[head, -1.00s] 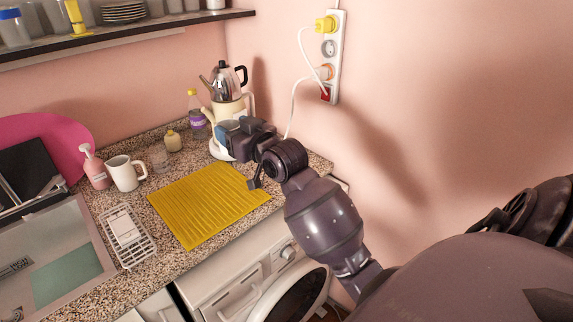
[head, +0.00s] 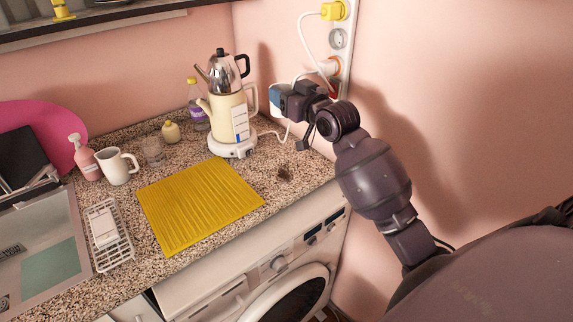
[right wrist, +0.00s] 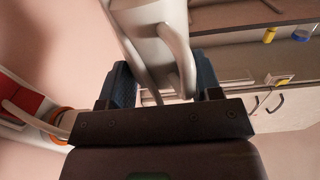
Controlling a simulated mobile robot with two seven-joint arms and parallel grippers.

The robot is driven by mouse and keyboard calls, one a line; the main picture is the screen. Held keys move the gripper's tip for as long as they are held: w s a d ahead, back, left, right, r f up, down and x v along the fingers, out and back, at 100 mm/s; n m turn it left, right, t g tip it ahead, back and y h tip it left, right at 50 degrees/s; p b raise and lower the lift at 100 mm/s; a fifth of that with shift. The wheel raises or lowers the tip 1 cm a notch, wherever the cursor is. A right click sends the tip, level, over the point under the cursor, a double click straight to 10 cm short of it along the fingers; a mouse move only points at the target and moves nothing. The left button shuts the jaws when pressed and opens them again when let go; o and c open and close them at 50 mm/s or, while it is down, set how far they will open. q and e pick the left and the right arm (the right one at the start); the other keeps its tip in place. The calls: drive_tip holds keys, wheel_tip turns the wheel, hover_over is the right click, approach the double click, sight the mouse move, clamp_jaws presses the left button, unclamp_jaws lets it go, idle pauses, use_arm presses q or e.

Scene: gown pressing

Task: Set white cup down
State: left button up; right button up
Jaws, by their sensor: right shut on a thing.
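My right gripper (head: 280,97) is raised by the wall at the right end of the counter, right of the kettle. In the right wrist view (right wrist: 165,85) its blue fingers are shut on a white cup (right wrist: 155,25), at a handle-like part. In the head view the gripper hides most of this cup. Another white mug (head: 117,166) stands upright on the speckled counter (head: 270,155), next to a pink soap bottle. My left gripper is not in view.
A cream and steel double kettle (head: 229,110) stands at the back. A yellow mat (head: 198,205), a white rack (head: 108,235) and a small glass (head: 153,152) are on the counter. A power strip (head: 338,40) with cables hangs near my gripper. The counter's right end has free room around a small dark spot.

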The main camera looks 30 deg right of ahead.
drive_tip(key=shift+w+d+f, duration=0.1)
drive_tip(key=shift+d+f, duration=0.2)
drive_tip(key=shift+d, duration=0.1)
drive_tip(key=b, duration=0.2)
hover_over(289, 178)
wheel_tip(289, 178, down, 15)
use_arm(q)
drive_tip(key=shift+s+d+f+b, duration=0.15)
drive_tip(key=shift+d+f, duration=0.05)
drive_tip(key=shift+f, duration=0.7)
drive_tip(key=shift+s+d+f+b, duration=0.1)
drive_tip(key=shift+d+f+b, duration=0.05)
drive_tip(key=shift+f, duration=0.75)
use_arm(e)
drive_tip(key=shift+a+f, duration=0.1)
drive_tip(key=shift+f, duration=2.5)
drive_tip(key=shift+f, duration=0.15)
drive_tip(key=o, duration=1)
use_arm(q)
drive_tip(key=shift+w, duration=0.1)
